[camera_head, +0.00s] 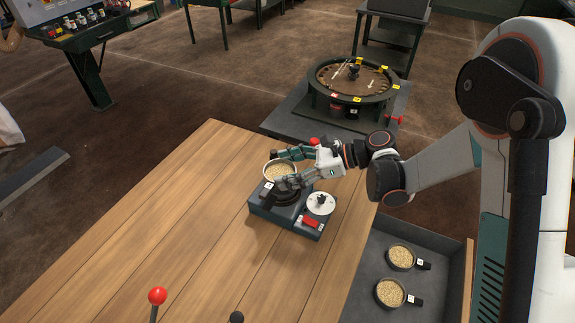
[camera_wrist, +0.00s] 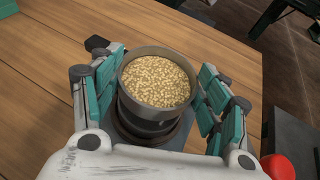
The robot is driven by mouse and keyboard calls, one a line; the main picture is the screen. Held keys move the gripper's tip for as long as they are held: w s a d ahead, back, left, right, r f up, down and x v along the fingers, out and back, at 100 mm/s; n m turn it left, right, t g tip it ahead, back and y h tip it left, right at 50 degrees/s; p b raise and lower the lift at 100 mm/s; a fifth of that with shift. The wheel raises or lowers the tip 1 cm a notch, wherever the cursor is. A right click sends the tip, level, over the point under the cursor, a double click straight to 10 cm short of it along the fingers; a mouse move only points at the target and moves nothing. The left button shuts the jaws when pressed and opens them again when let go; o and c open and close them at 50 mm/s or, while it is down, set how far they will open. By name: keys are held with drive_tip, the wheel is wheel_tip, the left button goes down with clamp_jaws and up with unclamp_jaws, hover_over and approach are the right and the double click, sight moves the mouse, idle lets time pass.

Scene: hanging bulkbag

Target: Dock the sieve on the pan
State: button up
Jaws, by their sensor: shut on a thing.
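The sieve (camera_head: 279,169) is a round cup with a pale rim, full of tan grain. It also shows upright in the wrist view (camera_wrist: 157,82). My gripper (camera_head: 284,171) is shut on it, with teal-padded fingers on both sides. Beneath it is a dark round part, which I take for the pan (camera_head: 287,196), on a dark grey box-shaped unit (camera_head: 262,208). In the wrist view the sieve sits roughly over this dark round part (camera_wrist: 145,133). The sieve and fingers hide much of it, and I cannot tell whether they touch.
The unit also carries a white disc with a black knob (camera_head: 319,204) and a red switch (camera_head: 311,222). A grey tray (camera_head: 365,271) at right holds two grain-filled cups. A round dark machine (camera_head: 352,82) stands behind. The wooden table (camera_head: 170,215) is clear at left.

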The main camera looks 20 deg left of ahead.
drive_tip(key=shift+f+b, duration=0.3)
drive_tip(key=shift+f, duration=0.5)
drive_tip(key=shift+d+b, duration=0.2)
drive_tip(key=shift+b, duration=0.2)
idle(0.9)
drive_tip(key=shift+f+b, duration=0.45)
drive_tip(key=shift+f, duration=0.1)
drive_tip(key=o, duration=0.8)
drive_tip(key=shift+o, duration=0.2)
drive_tip(key=p+v, duration=0.1)
drive_tip(key=v, duration=1)
idle(0.6)
